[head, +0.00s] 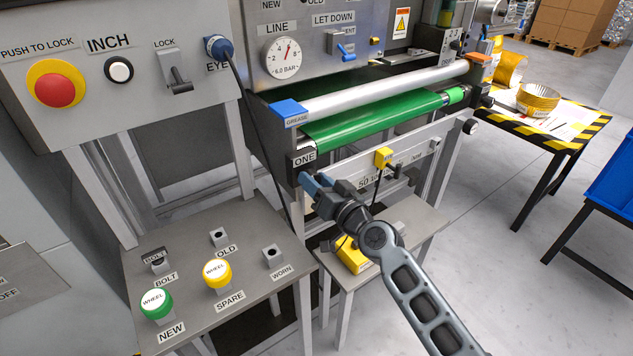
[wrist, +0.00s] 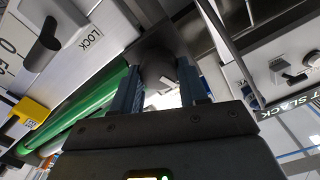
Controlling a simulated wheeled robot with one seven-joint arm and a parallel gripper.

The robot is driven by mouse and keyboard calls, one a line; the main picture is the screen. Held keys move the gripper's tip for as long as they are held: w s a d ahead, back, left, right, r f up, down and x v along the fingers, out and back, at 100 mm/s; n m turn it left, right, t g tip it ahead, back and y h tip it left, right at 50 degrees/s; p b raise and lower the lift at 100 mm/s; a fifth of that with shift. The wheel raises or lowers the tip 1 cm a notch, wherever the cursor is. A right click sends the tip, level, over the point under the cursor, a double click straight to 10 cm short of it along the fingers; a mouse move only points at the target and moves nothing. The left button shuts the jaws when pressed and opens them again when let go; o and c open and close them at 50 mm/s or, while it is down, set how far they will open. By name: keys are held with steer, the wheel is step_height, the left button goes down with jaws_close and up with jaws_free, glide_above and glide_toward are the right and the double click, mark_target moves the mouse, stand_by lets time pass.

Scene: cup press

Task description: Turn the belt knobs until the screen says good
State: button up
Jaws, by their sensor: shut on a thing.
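My gripper (head: 313,184) is at the left end of the belt frame, just below the label ONE (head: 304,158). In the wrist view its two blue fingers (wrist: 158,88) are closed on a dark knob (wrist: 157,55). In the head view the gripper hides this knob. Another dark knob (head: 472,127) is at the right end of the frame, out of my grip. The green belt (head: 370,121) runs between the rollers above. In the wrist view, cut-off lettering reads "T SLACK" (wrist: 288,116); I cannot tell whether it is on the screen.
A small table (head: 415,222) stands below. The shelf at left (head: 190,250) holds green and yellow wheels. A hazard-striped table (head: 560,138) is at right.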

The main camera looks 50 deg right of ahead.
steer(key=shift+m, duration=0.4)
steer(key=shift+d+f+m, duration=0.1)
steer(key=shift+f+m, duration=0.05)
steer(key=shift+m, duration=3.15)
steer(key=o, duration=1.1)
steer(key=shift+c, duration=0.2)
steer(key=b+v, duration=0.1)
steer(key=v, duration=0.7)
steer(key=shift+b, duration=0.35)
